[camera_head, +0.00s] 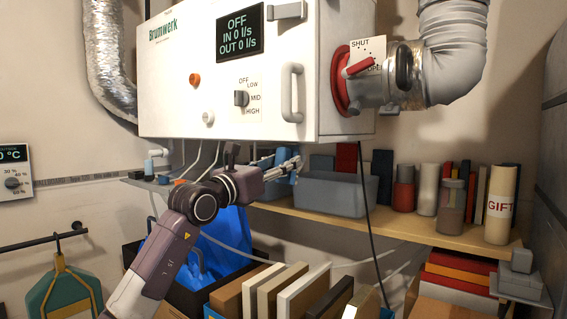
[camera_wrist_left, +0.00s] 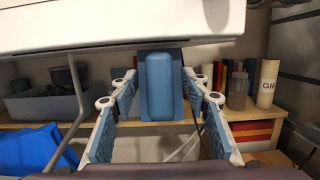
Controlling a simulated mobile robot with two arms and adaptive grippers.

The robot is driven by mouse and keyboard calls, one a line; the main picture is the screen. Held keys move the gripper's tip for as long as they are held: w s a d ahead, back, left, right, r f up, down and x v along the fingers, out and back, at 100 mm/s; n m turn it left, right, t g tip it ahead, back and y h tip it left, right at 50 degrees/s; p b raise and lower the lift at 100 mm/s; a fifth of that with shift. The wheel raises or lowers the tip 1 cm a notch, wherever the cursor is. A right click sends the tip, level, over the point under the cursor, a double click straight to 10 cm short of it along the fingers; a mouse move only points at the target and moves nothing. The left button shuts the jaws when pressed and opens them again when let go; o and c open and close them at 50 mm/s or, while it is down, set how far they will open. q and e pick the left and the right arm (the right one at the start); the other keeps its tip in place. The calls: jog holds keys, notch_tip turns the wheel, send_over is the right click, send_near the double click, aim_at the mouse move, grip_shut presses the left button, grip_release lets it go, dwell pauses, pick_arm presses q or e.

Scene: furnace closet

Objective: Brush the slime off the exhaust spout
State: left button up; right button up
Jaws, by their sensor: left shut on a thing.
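My left gripper (camera_head: 290,168) is below the white machine, over the front of the wooden shelf. In the left wrist view its two fingers (camera_wrist_left: 161,92) stand on either side of a blue block-shaped thing (camera_wrist_left: 160,88) with a rounded raised face, and are shut on it. Whether this is a brush is not clear; no bristles show. The white machine (camera_head: 230,85) has a metal outlet with a red flange (camera_head: 341,80) on its right, joined to a grey bent duct (camera_head: 450,60). I cannot tell which part is the exhaust spout. No slime is visible. My right gripper is not in view.
The shelf (camera_head: 400,226) holds a grey bin (camera_head: 335,193), jars and books, and a GIFT canister (camera_head: 501,205). Below are a dark crate with a blue sheet (camera_head: 225,245) and upright boards (camera_head: 290,290). A black cable (camera_head: 366,180) hangs in front. The machine's underside is close above the gripper.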

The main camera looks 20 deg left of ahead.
pick_arm(q)
jog(key=shift+w+a+f, duration=0.1)
jog(key=shift+w+a, duration=0.1)
jog(key=shift+a, duration=0.4)
jog(key=shift+d, duration=0.1)
jog(key=shift+s+d+b, duration=0.15)
jog(key=shift+s+d, duration=0.05)
jog(key=shift+d, duration=0.3)
jog(key=shift+s+d+b, duration=0.15)
jog(key=shift+s+d, duration=0.05)
jog(key=shift+d, duration=0.3)
jog(key=shift+a, duration=0.15)
jog(key=shift+w+a, duration=0.2)
jog(key=shift+a, duration=0.1)
jog(key=shift+w+a+p, duration=0.25)
jog(key=shift+a+p, duration=0.15)
jog(key=shift+a, duration=0.25)
